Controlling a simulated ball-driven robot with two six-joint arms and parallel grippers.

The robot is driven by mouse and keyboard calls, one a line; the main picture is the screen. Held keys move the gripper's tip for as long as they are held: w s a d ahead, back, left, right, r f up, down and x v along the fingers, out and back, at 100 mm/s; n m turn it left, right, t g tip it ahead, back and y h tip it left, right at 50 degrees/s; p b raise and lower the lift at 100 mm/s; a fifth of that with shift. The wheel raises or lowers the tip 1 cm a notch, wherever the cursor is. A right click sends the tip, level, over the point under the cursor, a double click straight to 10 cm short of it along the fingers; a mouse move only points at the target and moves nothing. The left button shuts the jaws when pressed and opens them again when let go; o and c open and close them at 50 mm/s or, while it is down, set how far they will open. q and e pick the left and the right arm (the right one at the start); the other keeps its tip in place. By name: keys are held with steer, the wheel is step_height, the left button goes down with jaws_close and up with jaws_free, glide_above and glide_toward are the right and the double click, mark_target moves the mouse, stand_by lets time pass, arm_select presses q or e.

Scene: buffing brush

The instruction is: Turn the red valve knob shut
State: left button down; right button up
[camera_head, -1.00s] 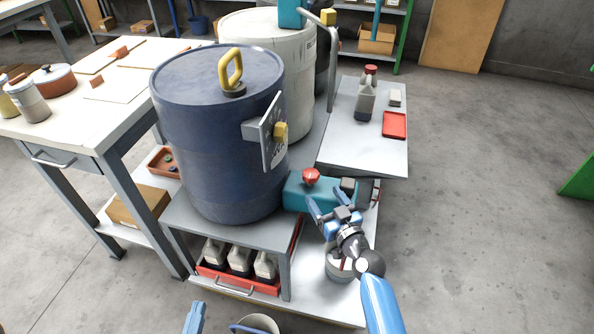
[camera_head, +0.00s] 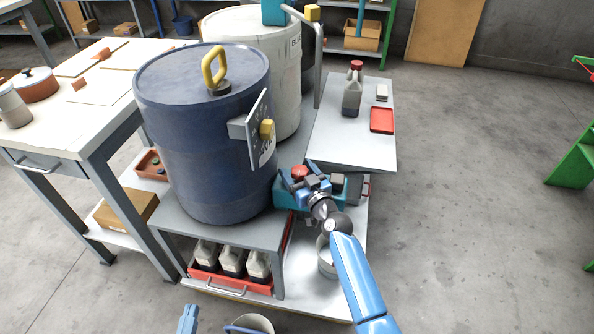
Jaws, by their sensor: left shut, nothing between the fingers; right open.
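The red valve knob (camera_head: 299,172) sits on top of the teal pump housing (camera_head: 284,196), just right of the blue drum. My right gripper (camera_head: 297,168) is open, with its two blue fingertips close to the knob, one on each side in the picture. I cannot tell whether either finger touches it. The gripper's body hides part of the housing. My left gripper (camera_head: 188,318) shows only as a narrow blue tip at the bottom edge. It is shut and empty, far from the knob.
The blue drum (camera_head: 203,140) with a yellow handle and a gauge plate stands close left of the knob. A grey bench (camera_head: 345,148) with a bottle and a red tray (camera_head: 382,120) stands behind right. A metal can (camera_head: 327,262) stands below my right wrist.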

steer(key=shift+w+a, duration=0.25)
steer(key=shift+w, duration=0.15)
